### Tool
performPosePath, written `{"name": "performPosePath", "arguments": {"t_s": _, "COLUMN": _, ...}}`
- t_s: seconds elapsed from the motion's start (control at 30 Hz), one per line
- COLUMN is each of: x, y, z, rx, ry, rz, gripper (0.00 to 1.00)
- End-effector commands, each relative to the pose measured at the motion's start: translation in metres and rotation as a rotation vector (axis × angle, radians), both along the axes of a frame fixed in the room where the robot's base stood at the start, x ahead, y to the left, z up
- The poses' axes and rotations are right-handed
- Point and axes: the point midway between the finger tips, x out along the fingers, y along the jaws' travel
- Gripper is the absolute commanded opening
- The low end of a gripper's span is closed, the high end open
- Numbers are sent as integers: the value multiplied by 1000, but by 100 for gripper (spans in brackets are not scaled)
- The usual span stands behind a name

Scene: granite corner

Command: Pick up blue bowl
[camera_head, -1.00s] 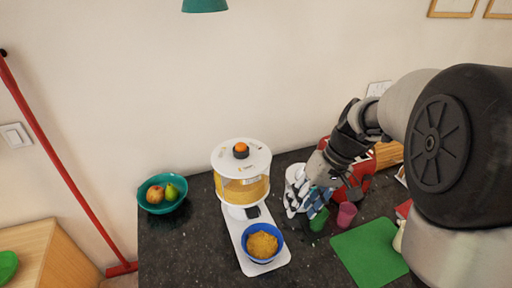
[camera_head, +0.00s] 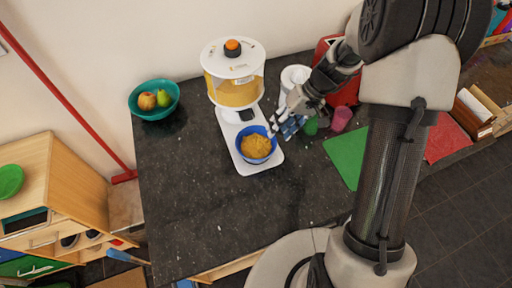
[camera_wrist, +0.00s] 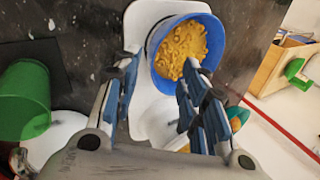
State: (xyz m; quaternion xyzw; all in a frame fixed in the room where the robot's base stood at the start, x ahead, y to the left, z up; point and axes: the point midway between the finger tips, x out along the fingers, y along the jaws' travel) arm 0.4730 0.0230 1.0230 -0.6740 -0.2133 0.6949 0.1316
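The blue bowl (camera_head: 256,144) holds yellow-orange pasta-like food and sits upright on the white base of the dispenser. In the wrist view the bowl (camera_wrist: 218,28) is just beyond my fingertips, toward the upper right. My gripper (camera_head: 279,127) is close beside the bowl, on its right in the head view. In the wrist view my gripper (camera_wrist: 155,82) has its fingers spread apart with nothing between them but the white base. The right finger overlaps the bowl's lower edge in that picture; I cannot tell whether it touches.
The dispenser (camera_head: 233,70) stands right behind the bowl. A green cup (camera_head: 311,126) and a pink cup (camera_head: 341,118) are right of my gripper. A green mat (camera_head: 347,156) lies farther right. A teal fruit bowl (camera_head: 153,113) is left. The front left counter is clear.

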Motion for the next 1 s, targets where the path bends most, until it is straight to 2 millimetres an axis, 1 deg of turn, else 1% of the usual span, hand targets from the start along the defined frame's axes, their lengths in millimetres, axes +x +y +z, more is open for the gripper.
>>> {"name": "performPosePath", "arguments": {"t_s": 0.03, "x": 0, "y": 2, "z": -5, "rx": 0, "ry": 0, "rz": 0, "gripper": 39}}
{"name": "performPosePath", "arguments": {"t_s": 0.27, "x": -2, "y": 6, "z": -16, "rx": 0, "ry": 2, "rz": -1, "gripper": 39}}
{"name": "performPosePath", "arguments": {"t_s": 0.47, "x": -6, "y": 13, "z": -45, "rx": 0, "ry": 3, "rz": -1, "gripper": 39}}
{"name": "performPosePath", "arguments": {"t_s": 0.5, "x": -7, "y": 17, "z": -50, "rx": 0, "ry": 3, "rz": 1, "gripper": 39}}
{"name": "performPosePath", "arguments": {"t_s": 0.6, "x": -7, "y": 21, "z": -58, "rx": -1, "ry": 0, "rz": -1, "gripper": 39}}
{"name": "performPosePath", "arguments": {"t_s": 0.83, "x": -7, "y": 22, "z": -58, "rx": -1, "ry": -1, "rz": -1, "gripper": 38}}
{"name": "performPosePath", "arguments": {"t_s": 1.0, "x": -7, "y": 22, "z": -58, "rx": -1, "ry": -1, "rz": -1, "gripper": 27}}
